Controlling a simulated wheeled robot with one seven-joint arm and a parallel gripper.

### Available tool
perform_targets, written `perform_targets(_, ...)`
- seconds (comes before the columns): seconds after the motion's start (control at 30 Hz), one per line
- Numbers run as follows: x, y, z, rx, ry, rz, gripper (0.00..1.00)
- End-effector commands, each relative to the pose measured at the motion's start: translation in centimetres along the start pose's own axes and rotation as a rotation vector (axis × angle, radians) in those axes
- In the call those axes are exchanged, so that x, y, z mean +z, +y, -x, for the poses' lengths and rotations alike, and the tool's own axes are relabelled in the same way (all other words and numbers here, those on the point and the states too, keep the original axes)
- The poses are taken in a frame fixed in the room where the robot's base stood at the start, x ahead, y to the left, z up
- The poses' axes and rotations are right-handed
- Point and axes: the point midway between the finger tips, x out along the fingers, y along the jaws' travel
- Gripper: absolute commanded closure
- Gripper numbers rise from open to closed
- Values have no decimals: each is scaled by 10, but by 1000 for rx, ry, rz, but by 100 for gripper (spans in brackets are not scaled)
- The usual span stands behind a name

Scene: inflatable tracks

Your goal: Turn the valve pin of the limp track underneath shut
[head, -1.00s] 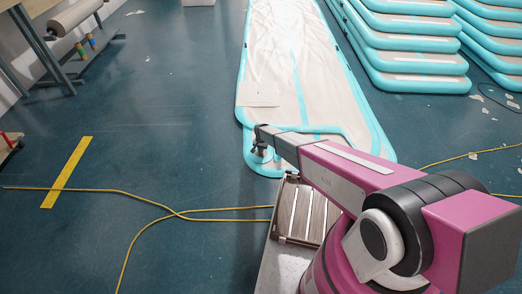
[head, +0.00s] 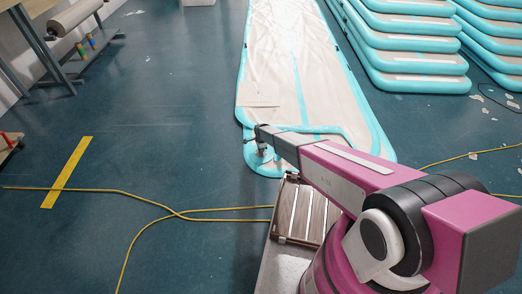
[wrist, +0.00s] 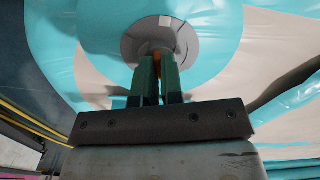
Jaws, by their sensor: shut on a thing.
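The limp track (head: 272,80) lies wrinkled on the floor ahead in the head view, beige with turquoise edges. My gripper (head: 262,152) points down over its near rounded end. In the wrist view, a round grey valve (wrist: 185,42) is set in the turquoise fabric. My gripper (wrist: 158,76) has its two green-dark fingers close together at the valve's middle, shut on the valve pin (wrist: 158,62). Only a small orange sliver of the pin shows between the fingers. The pin's turn angle is hidden.
Stacks of inflated tracks (head: 410,55) stand at the right. A yellow cable (head: 150,198) crosses the floor at left, near a yellow tape strip (head: 68,172). A slatted brown case (head: 302,212) sits beside my arm. The left floor is mostly clear.

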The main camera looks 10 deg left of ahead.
Motion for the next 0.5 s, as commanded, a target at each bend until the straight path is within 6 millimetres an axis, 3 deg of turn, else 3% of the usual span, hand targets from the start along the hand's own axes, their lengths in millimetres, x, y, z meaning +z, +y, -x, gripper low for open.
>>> perform_targets(0.5, 0, 0, 1, -1, 1, -289, 100)
